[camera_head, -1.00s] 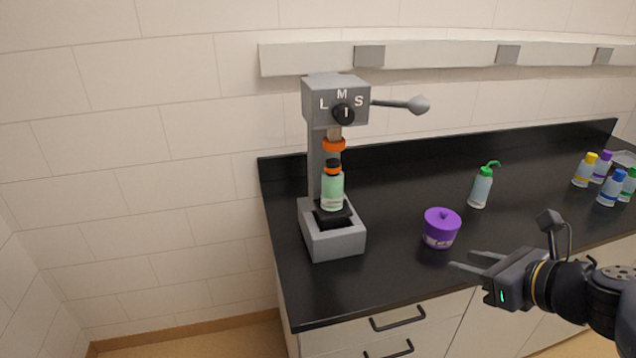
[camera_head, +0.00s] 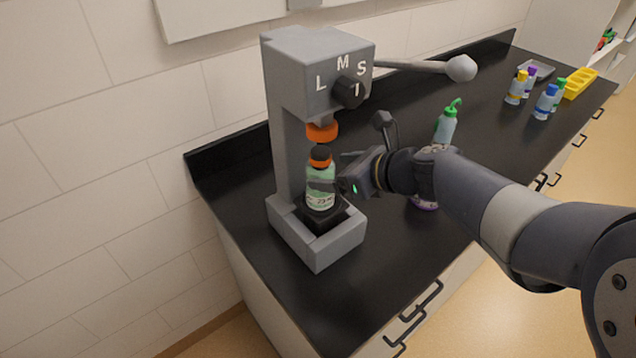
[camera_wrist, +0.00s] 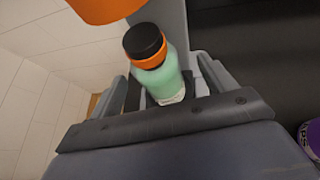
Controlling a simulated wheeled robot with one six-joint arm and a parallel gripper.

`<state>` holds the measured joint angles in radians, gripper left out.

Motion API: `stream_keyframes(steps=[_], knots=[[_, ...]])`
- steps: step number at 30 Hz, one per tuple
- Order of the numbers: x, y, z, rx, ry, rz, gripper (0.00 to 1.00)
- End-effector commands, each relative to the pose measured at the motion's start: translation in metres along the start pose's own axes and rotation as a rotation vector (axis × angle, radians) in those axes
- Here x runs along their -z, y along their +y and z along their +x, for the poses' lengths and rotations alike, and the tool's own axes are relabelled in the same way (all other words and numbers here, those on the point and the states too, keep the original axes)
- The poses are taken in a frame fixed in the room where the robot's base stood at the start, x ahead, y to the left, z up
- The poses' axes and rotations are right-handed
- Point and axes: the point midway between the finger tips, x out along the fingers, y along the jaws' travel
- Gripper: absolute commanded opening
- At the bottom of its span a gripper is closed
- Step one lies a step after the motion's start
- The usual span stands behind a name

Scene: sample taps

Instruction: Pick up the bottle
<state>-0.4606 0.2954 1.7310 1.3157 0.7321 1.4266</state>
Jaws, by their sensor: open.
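The bottle (camera_head: 320,184) has pale green contents, an orange collar and a black cap. It stands upright on the black pad at the base of the grey press-like machine (camera_head: 285,125), below the orange ring. In the wrist view the bottle (camera_wrist: 158,70) is near the middle, between the two fingers. My gripper (camera_head: 330,172) is open around or close beside the bottle at mid-height. In the wrist view my gripper (camera_wrist: 160,85) has a finger on each side of it, and contact cannot be told.
The machine's orange ring (camera_head: 322,132) hangs just above the cap. The purple container (camera_head: 424,204) is partly hidden behind my arm. A green-topped squeeze bottle (camera_head: 446,124) and several small bottles stand farther right. The black counter (camera_head: 330,305) is clear at front.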

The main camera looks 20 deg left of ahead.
Motion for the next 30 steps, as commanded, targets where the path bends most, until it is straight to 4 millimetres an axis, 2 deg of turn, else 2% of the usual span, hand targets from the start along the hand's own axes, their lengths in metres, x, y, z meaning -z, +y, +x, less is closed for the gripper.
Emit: stream_keyframes(steps=[4,9,17,30], knots=[[0.001,0.007,0.024,-0.004,0.003,0.002,0.79],[0.001,0.006,0.041,-0.001,0.001,0.001,0.79],[0.001,0.006,0.044,0.0,0.001,0.0,0.79],[0.001,0.006,0.044,0.0,0.001,0.001,0.44]])
